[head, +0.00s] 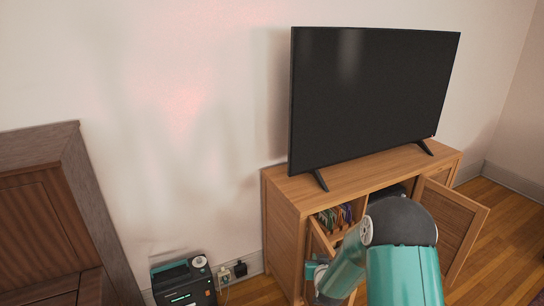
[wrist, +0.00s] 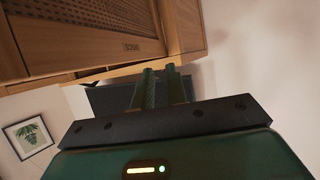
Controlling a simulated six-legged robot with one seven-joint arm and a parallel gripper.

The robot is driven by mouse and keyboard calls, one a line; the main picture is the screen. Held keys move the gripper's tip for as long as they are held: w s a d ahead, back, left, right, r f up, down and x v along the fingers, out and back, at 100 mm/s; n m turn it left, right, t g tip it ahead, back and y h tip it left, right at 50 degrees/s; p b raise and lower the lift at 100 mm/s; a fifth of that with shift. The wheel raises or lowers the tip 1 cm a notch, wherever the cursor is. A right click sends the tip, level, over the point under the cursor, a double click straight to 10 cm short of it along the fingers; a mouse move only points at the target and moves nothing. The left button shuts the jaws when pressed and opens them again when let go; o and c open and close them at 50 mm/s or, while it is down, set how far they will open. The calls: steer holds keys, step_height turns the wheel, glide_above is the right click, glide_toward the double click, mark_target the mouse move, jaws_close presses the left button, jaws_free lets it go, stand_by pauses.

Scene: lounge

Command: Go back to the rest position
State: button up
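My arm rises at the bottom right of the head view, teal with a dark round joint, in front of the wooden TV cabinet (head: 285,215). Its far end bends down to the left, beside the cabinet's open left door (head: 320,240), and my fingers cannot be made out there. In the wrist view my gripper (wrist: 160,72) shows two green fingers close together, with nothing seen between them. Wooden panelling of the cabinet (wrist: 95,60), with a small label, fills the top of that view, tilted. Whether the fingers touch anything is unclear.
The cabinet's right door (head: 456,225) stands open and slanted into the room. A large black TV (head: 370,95) stands on top. A black and teal device (head: 184,285) sits by the wall near sockets (head: 232,272). A framed plant picture (wrist: 32,136) hangs beyond.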

steer(key=s+r+g, duration=0.2)
steer(key=s+r, duration=0.3)
steer(key=r, duration=0.6)
steer(key=s+r+g, duration=0.1)
steer(key=s+r, duration=0.5)
steer(key=r, duration=0.4)
steer(key=s+r+g, duration=0.2)
steer(key=s+r, duration=0.2)
steer(key=s, duration=0.9)
steer(key=s+r+g, duration=0.2)
steer(key=s+r, duration=0.3)
steer(key=s, duration=0.8)
steer(key=shift+s+r+g, duration=0.2)
steer(key=shift+s+g, duration=0.1)
steer(key=shift+s, duration=0.05)
